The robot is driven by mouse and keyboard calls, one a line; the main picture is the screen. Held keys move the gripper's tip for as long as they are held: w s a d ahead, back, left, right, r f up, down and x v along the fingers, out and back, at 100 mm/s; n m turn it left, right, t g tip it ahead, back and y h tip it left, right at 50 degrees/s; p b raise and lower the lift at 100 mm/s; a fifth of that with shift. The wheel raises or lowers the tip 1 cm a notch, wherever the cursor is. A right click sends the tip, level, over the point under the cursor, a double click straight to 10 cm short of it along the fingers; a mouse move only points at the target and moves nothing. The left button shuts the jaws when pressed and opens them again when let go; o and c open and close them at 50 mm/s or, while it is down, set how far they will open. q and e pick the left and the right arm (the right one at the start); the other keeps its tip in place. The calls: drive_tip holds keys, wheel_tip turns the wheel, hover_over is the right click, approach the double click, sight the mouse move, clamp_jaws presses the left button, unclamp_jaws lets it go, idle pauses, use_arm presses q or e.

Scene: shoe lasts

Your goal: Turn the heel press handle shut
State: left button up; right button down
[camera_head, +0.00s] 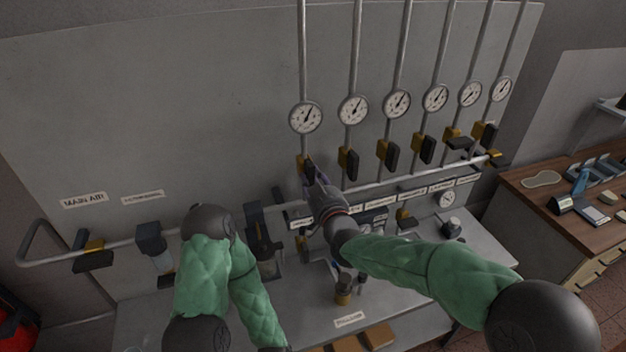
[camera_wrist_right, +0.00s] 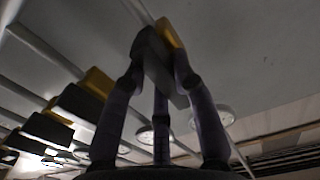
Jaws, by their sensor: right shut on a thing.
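My right gripper (camera_head: 312,172) reaches to the leftmost vertical pipe and is shut on a dark valve handle (camera_wrist_right: 158,62). The handle sits on a yellow valve body (camera_head: 302,162), which also shows in the right wrist view (camera_wrist_right: 169,32). The fingers hide most of this handle in the head view. I cannot read which label belongs to it. A round gauge (camera_head: 305,118) is on the same pipe above the valve. My left arm shows bent at the lower left in the head view, but its gripper is not in view.
Several similar dark handles, such as the neighbouring one (camera_head: 348,163), stand along the row to the right. A horizontal pipe (camera_head: 130,241) with a main air valve (camera_head: 93,259) runs below. A grey bench (camera_head: 300,325) and a wooden table (camera_head: 530,190) stand in front and right.

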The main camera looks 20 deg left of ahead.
drive_tip(key=m+b, duration=0.4)
drive_tip(key=b, duration=0.1)
drive_tip(key=m+b, duration=0.4)
drive_tip(key=b, duration=0.2)
drive_tip(key=m+b, duration=0.4)
drive_tip(key=b, duration=0.2)
drive_tip(key=shift+s+a+f, duration=0.2)
drive_tip(key=shift+a+f, duration=0.05)
drive_tip(key=shift+f, duration=0.1)
drive_tip(key=m+b, duration=0.2)
drive_tip(key=m, duration=0.1)
drive_tip(key=shift+r+m, duration=0.1)
drive_tip(key=shift+m, duration=0.2)
drive_tip(key=shift+a+r+m+b, duration=0.1)
drive_tip(key=shift+m+b, duration=0.8)
drive_tip(key=shift+m, duration=0.2)
drive_tip(key=c, duration=1)
unclamp_jaws()
drive_tip(key=v, duration=1.2)
